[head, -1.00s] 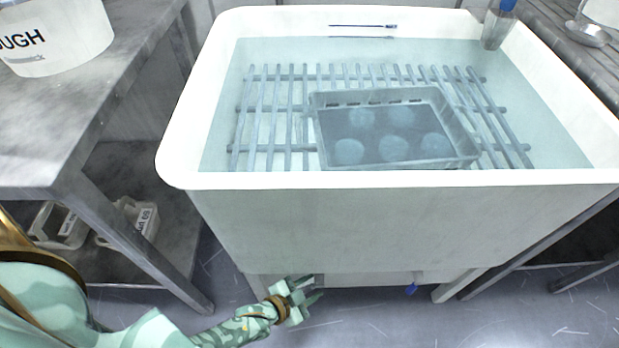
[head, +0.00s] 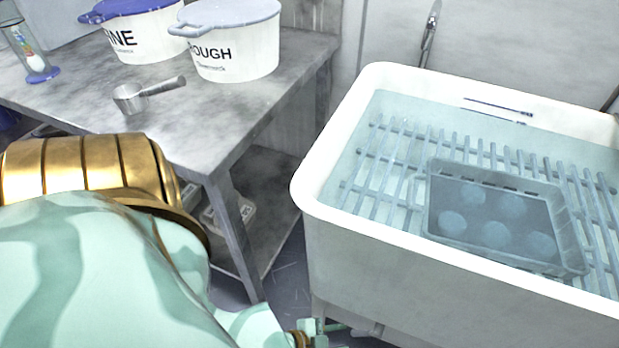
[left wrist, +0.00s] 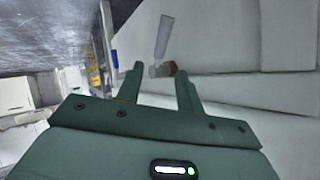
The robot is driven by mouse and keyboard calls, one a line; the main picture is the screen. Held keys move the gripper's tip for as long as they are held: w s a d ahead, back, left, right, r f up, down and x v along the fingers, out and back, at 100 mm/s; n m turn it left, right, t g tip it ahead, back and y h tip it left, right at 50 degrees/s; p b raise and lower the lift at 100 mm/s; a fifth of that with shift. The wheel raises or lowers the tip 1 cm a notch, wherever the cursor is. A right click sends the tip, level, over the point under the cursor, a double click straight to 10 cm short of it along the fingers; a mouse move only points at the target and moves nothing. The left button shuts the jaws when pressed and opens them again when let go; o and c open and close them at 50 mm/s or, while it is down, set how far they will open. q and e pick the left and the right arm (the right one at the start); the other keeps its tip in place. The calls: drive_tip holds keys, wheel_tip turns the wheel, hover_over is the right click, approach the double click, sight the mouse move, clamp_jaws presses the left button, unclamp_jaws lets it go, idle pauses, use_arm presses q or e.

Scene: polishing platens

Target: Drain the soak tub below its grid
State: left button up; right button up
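The white soak tub (head: 335,205) stands at the right in the head view. Its water (head: 400,110) covers the slatted grid (head: 385,165) and a tray (head: 430,205) holding several round pieces. My left gripper (head: 322,330) is low by the tub's near left side, partly cut off by the frame's bottom edge. In the left wrist view its two fingers (left wrist: 160,72) are apart. My right gripper is out of view.
A grey workbench (head: 245,105) stands left of the tub. A gap of floor lies between bench and tub.

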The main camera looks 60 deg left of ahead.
use_arm(q)
drive_tip(key=p+v, duration=0.2)
drive_tip(key=v, duration=0.4)
drive_tip(key=shift+s, duration=0.15)
